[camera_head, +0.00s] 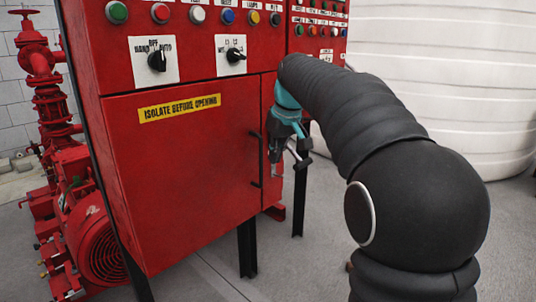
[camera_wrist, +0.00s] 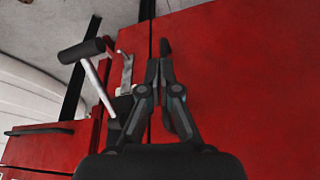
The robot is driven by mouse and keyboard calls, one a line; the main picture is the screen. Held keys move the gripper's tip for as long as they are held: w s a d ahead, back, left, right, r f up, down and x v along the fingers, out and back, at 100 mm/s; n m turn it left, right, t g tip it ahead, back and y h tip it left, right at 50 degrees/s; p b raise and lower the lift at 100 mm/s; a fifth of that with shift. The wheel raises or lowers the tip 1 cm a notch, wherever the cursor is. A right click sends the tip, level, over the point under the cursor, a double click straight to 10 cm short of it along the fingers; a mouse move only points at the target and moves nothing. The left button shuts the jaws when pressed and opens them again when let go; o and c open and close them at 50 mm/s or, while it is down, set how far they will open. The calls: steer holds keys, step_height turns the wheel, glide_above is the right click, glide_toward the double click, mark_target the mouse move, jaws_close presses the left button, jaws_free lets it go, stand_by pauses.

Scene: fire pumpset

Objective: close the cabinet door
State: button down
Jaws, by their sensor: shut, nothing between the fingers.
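The red cabinet door (camera_head: 190,160) carries a yellow "ISOLATE BEFORE OPENING" label (camera_head: 180,108) and a black bar handle (camera_head: 256,160) near its right edge. The door looks flush or nearly flush with the cabinet; a thin gap cannot be ruled out. My gripper (camera_head: 276,152) is at the right of the handle, by the door's right edge, partly hidden by its own body. In the wrist view my gripper (camera_wrist: 164,55) has its fingers together and empty, in front of a broad red panel (camera_wrist: 245,80) close to a vertical seam. Whether it touches the panel cannot be told.
A metal lever with a black grip (camera_wrist: 85,51) sticks out beside my gripper. Knobs and buttons (camera_head: 157,58) line the cabinet above the door. A red pump (camera_head: 100,245) stands at left, a white tank (camera_head: 450,80) at right. The floor in front is clear.

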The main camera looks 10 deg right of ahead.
steer(key=p+v, duration=0.1)
steer(key=v, duration=0.8)
steer(key=s+d+f+m, duration=0.1)
steer(key=s+f+m, duration=0.2)
steer(key=f, duration=0.6)
steer(key=s+f, duration=0.4)
steer(key=s, duration=0.5)
steer(key=s+f+t+h, duration=0.1)
steer(key=s+f, duration=0.3)
steer(key=s, duration=0.5)
steer(key=s+a+f, duration=0.1)
steer(key=s+f, duration=0.3)
steer(key=s, duration=0.5)
steer(key=shift+s+f+m+t, duration=0.2)
steer(key=shift+m+t, duration=0.1)
steer(key=shift+m, duration=0.1)
steer(key=shift+a, duration=0.2)
